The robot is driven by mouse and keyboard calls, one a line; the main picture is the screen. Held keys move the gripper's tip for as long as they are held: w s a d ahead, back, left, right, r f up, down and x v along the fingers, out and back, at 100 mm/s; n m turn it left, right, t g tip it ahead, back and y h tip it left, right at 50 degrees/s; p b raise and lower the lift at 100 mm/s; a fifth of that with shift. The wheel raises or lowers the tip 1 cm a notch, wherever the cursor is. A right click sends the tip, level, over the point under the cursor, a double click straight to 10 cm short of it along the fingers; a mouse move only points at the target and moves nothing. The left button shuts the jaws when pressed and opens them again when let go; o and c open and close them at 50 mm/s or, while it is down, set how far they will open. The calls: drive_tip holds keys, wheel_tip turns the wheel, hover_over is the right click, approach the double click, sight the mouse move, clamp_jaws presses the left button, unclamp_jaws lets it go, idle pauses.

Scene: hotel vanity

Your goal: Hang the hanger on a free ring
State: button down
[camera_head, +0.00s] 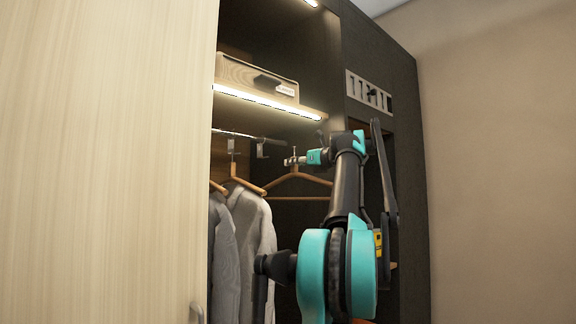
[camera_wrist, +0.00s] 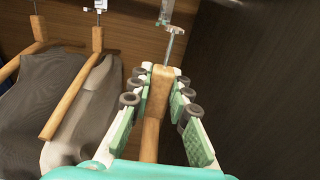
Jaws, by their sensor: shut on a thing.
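My gripper (camera_wrist: 160,97) is shut on the neck of a wooden hanger (camera_wrist: 157,92). The same hanger shows in the head view (camera_head: 298,179), its bar roughly level and with no garment on it. Its metal stem (camera_wrist: 169,48) points up toward a grey ring (camera_wrist: 165,11) at the top of the wrist view. I cannot tell whether stem and ring touch. In the head view a free ring (camera_head: 261,150) hangs on the rail (camera_head: 240,134), left of my gripper (camera_head: 293,160).
Hangers with grey jackets (camera_head: 252,235) hang at the left, and their wooden arms (camera_wrist: 75,95) show beside my fingers in the wrist view. A shelf (camera_head: 270,103) with a box (camera_head: 256,77) lies above the rail. A dark wall (camera_wrist: 265,90) stands close at the right.

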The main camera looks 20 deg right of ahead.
drive_tip(key=v, duration=2.1)
drive_tip(key=shift+r, duration=0.1)
